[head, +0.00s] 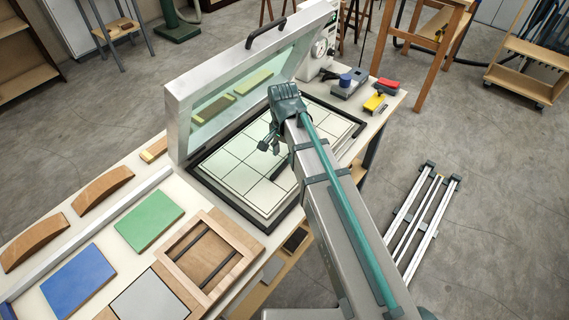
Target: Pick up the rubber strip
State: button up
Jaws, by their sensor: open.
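My gripper (269,143) hangs over the white tiled bed (240,180) of an open press. Its fingers are apart, and I see nothing between them. I cannot tell for sure which thing is the rubber strip. Two dark, narrow strips lie side by side in a shallow wooden tray (245,240) at the front right of the bench: a left strip (188,240) and a right strip (222,271). They are well apart from my gripper. My arm hides part of the bed and the bench's right side.
The press lid (178,125) stands raised behind the bed. Green (149,220), blue (78,281) and grey (150,300) flat pads lie near the tray. Curved wooden pieces (103,190) lie at the left. Tools, including a yellow one (374,103), sit at the far end.

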aim_at(283, 164)
jog(key=shift+s+f+p, duration=0.1)
jog(key=shift+f+p, duration=0.7)
jog(key=shift+f, duration=1.5)
grip_shut()
